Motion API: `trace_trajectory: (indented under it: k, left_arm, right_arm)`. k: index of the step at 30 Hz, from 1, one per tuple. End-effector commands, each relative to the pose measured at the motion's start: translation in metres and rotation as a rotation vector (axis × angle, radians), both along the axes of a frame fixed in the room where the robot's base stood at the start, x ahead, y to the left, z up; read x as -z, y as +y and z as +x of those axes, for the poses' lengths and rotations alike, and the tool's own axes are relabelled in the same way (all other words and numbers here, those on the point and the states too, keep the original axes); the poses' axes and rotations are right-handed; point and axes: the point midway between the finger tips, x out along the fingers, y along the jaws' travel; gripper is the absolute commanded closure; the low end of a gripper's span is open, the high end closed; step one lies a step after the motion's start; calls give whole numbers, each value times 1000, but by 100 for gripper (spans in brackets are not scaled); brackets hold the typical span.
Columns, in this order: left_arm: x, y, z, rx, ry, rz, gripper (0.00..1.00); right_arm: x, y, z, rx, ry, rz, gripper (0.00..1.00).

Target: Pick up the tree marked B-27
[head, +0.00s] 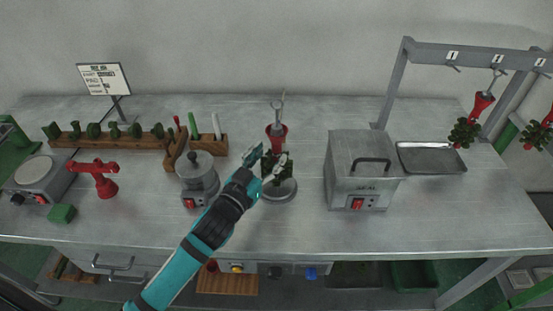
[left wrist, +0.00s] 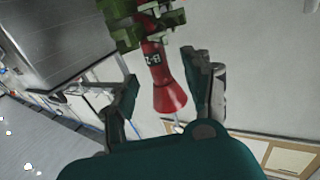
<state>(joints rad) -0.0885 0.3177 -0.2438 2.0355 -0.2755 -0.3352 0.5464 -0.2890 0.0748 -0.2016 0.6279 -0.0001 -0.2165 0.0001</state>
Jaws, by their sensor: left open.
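A tree with a red funnel-shaped base and green pieces (head: 277,130) is upside down above a round grey stand (head: 281,191), with a metal hook at its top. My right gripper is not in view.
Two similar red-and-green trees (head: 482,103) (head: 541,130) hang from a grey rack (head: 480,58) at right. A metal box heater (head: 350,165) stands right of the stand, a grey pot (head: 197,178) left. A tray (head: 432,158) lies under the rack. A wooden holder (head: 150,140) and red fixture (head: 104,183) are left.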

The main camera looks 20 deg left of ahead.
Motion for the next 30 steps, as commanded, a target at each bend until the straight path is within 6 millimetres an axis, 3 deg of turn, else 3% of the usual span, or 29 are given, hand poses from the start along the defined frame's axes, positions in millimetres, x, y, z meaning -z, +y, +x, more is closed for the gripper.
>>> trace_trajectory:
  k: [7, 16, 27, 30]
  left_arm:
    - [0, -8, 36, 0, -2, 1, 49]
    - [2, -9, 41, 0, -1, 0, 49]
    - [2, -9, 41, 0, -1, 0, 96]
    - [2, -9, 41, 0, -1, 0, 100]
  right_arm:
    - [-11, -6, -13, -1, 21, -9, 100]
    - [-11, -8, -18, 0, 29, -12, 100]
    - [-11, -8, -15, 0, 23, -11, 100]
    - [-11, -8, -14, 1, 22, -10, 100]
